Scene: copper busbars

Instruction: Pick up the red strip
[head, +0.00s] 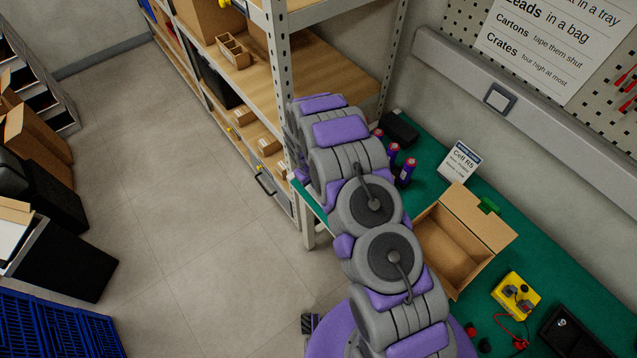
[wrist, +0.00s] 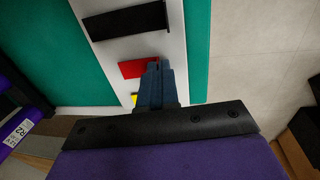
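The red strip (wrist: 134,68) lies flat on a white board (wrist: 173,40) in the wrist view. A longer black strip (wrist: 125,21) lies above it, and a bit of a yellow strip (wrist: 134,99) shows below it. My gripper (wrist: 159,64) is over the right end of the red strip and hides that end. Its two dark fingers are close together, with nothing visible between them. I cannot tell whether the fingertips touch the strip. In the head view my arm hides the gripper, the strips and the board.
A green bench top (head: 552,253) holds an open cardboard box (head: 456,247), a yellow meter (head: 516,295), several purple-and-red cylinders (head: 407,172) and a card sign (head: 459,160). A shelf rack (head: 330,73) stands close to my arm.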

